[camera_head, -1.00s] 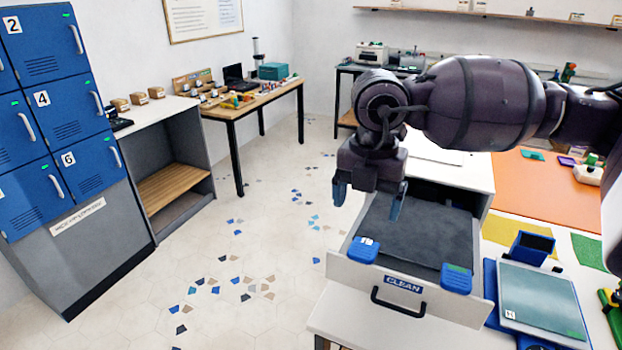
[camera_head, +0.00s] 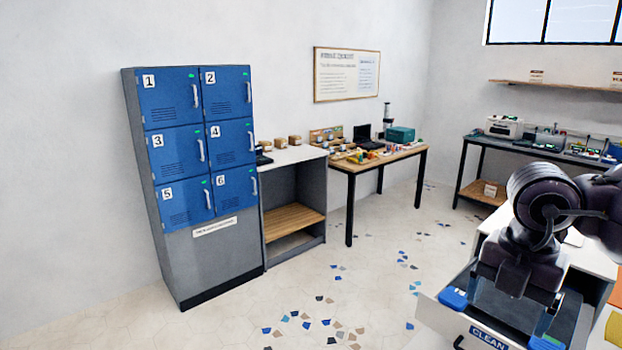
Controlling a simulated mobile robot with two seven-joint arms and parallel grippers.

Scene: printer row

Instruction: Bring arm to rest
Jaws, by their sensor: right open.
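My right gripper (camera_head: 510,300) is at the lower right, pointing down, with its two fingers apart and nothing seen between them. It shows in front of the open drawer marked CLEAN (camera_head: 436,315); I cannot tell its height above the drawer. My right arm comes in from the right edge. My left gripper is out of view.
A blue locker block (camera_head: 226,256) numbered 1 to 6 stands at the left, doors shut. Beside it are an open-shelf cabinet (camera_head: 292,154) and a wooden table (camera_head: 385,160) with small goods. A dark bench (camera_head: 482,139) with devices is at the back right. The tiled floor (camera_head: 385,265) between is clear.

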